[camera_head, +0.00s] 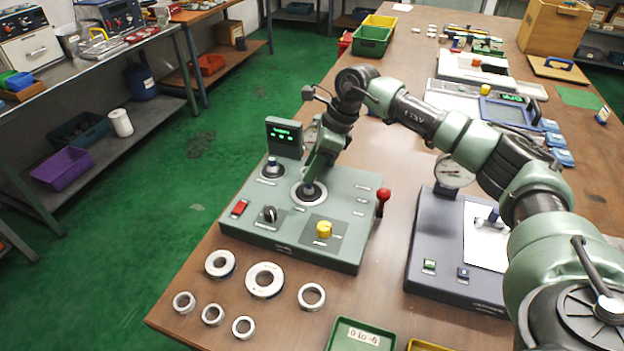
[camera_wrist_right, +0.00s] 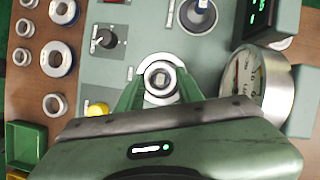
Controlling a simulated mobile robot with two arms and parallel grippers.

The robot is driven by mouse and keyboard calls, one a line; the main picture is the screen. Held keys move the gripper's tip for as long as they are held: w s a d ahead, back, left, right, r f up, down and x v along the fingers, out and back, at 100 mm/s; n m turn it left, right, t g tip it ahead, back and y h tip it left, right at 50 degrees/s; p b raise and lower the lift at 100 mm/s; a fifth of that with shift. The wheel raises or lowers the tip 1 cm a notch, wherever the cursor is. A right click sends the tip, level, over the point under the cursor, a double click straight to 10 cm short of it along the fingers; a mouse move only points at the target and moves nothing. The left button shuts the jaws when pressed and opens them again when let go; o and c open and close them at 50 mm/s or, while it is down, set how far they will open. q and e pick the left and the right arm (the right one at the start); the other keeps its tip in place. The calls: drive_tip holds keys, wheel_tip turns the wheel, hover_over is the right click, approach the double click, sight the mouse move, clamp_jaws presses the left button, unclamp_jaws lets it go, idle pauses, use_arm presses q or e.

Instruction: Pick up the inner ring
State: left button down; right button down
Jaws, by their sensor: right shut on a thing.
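My right gripper (camera_head: 311,186) reaches down over the round seat (camera_head: 298,200) of the green-grey measuring device (camera_head: 345,245). In the right wrist view its two green fingers (camera_wrist_right: 160,92) are shut on the inner ring (camera_wrist_right: 160,70), one on each side. A pale larger ring surrounds the held ring there, with a grey centre piece inside it. In the head view the fingers largely hide the held ring, and I cannot tell whether it is lifted clear of the seat. My left gripper is not in view.
Several loose metal rings (camera_head: 265,280) lie on the brown table left of the green tray (camera_head: 360,336). The device carries a small display (camera_head: 284,135), a yellow knob (camera_head: 323,229) and a red-topped lever (camera_head: 383,195). A dial gauge (camera_wrist_right: 262,88) stands close right of the fingers.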

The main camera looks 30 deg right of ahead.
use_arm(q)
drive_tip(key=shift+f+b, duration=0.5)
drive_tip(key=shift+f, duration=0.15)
use_arm(e)
wheel_tip(320, 180, up, 15)
